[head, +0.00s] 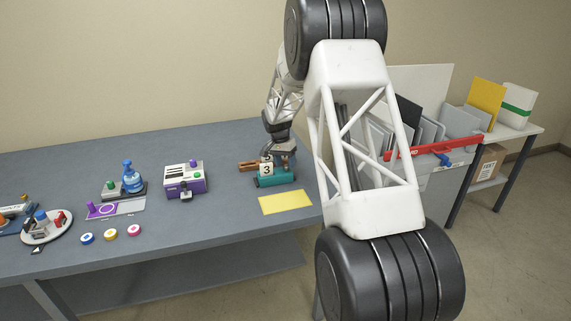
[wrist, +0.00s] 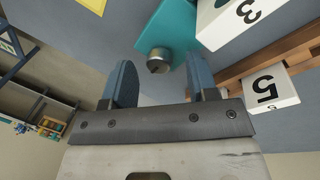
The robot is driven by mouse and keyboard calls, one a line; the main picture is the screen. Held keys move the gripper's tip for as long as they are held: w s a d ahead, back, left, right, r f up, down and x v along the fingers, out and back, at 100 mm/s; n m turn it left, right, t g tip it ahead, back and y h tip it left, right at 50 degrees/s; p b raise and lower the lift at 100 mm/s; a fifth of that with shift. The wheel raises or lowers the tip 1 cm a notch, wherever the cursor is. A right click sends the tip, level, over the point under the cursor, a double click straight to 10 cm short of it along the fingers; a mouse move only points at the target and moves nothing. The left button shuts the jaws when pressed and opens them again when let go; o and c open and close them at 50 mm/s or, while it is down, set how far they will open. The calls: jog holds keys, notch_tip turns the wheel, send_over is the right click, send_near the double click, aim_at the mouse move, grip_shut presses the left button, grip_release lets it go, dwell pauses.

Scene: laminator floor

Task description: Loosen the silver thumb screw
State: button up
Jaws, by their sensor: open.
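The silver thumb screw (wrist: 158,61) sticks out from the end of a teal device (wrist: 166,28) in the wrist view. My gripper (wrist: 162,78) is open, with its two blue fingers on either side of the screw and apart from it. In the head view the teal device (head: 275,178) stands on the grey bench, and my gripper (head: 287,158) is just above and behind it. The screw cannot be made out in the head view.
White blocks marked 3 (head: 267,169) and 5 (wrist: 269,90) and wooden bars (head: 249,166) are close beside my gripper. A yellow sheet (head: 286,202) lies in front of the device. A purple machine (head: 185,180) stands to the left. A grey bin (head: 441,195) is right of the bench.

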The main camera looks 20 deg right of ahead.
jog(key=shift+f, duration=0.25)
jog(key=shift+c, duration=0.3)
jog(key=c, duration=0.9)
jog(key=shift+o, duration=0.2)
